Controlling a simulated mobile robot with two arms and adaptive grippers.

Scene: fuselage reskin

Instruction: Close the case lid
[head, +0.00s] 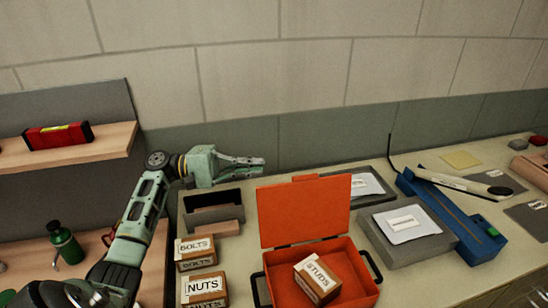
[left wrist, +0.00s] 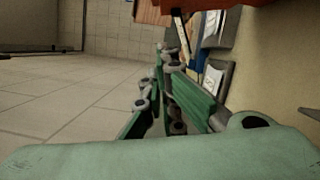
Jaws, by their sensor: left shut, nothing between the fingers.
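The orange case (head: 354,280) stands on the bench in the head view, with its lid (head: 303,210) raised upright at the back. A box labelled STUDS (head: 318,279) sits tilted inside the case. My left gripper (head: 262,166) is shut and empty, up behind and above the lid's upper left, apart from it. In the left wrist view the green fingers (left wrist: 165,58) point away from the camera, and an orange part, which looks like the case, shows at the top edge (left wrist: 200,5). My right gripper is not in view.
Boxes labelled BOLTS (head: 195,253) and NUTS (head: 205,289) stand left of the case, near a dark open holder (head: 213,212). A grey case with a paper (head: 403,225) and a blue tray (head: 450,215) lie to the right. A wall rises behind.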

